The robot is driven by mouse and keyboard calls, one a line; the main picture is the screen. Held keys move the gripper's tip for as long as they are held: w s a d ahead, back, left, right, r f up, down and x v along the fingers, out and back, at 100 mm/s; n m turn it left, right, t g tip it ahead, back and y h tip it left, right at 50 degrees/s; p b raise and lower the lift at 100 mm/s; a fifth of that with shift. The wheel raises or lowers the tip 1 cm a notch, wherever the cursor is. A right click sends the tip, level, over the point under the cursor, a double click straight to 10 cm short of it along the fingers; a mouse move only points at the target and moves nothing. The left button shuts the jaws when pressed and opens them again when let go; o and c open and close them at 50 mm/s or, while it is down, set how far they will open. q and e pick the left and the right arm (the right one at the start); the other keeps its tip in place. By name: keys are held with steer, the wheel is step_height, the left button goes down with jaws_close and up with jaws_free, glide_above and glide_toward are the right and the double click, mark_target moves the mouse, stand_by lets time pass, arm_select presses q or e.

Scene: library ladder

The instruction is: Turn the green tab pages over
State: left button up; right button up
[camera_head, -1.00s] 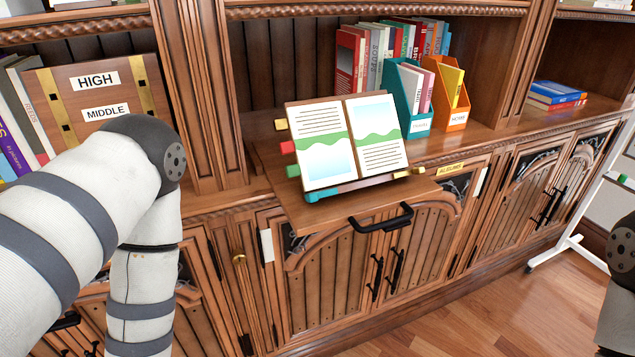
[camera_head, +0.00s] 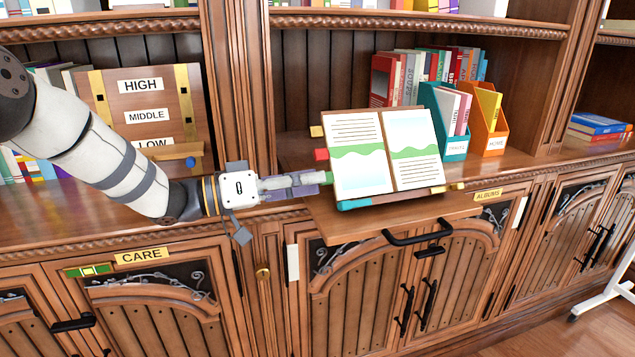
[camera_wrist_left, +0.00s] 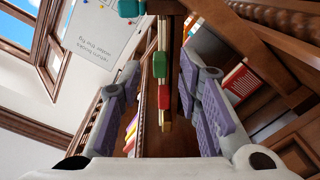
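An open book (camera_head: 388,150) stands tilted back on a wooden pull-out shelf (camera_head: 345,225). Both visible pages carry text and a green wave band. Its left edge has a yellow tab (camera_head: 316,131), a red tab (camera_head: 321,155) and a green tab (camera_head: 328,177); a teal tab (camera_head: 355,204) is at the bottom. My left gripper (camera_head: 318,184) is beside the left edge, its fingertips at the green tab. In the left wrist view its fingers are spread, with the green tab (camera_wrist_left: 159,64) and red tab (camera_wrist_left: 164,97) between them in the picture. Contact cannot be told. My right gripper is out of view.
A black handle (camera_head: 415,233) sticks out from the pull-out shelf's front. A teal file box (camera_head: 455,148) and an orange file box (camera_head: 495,143) stand behind the book to the right. A wooden board labelled HIGH, MIDDLE and LOW (camera_head: 155,95) is at the left.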

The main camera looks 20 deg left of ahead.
mark_target(352, 155)
arm_select(q)
steer(key=shift+x, duration=1.1)
jaws_close()
steer(key=shift+r, duration=0.1)
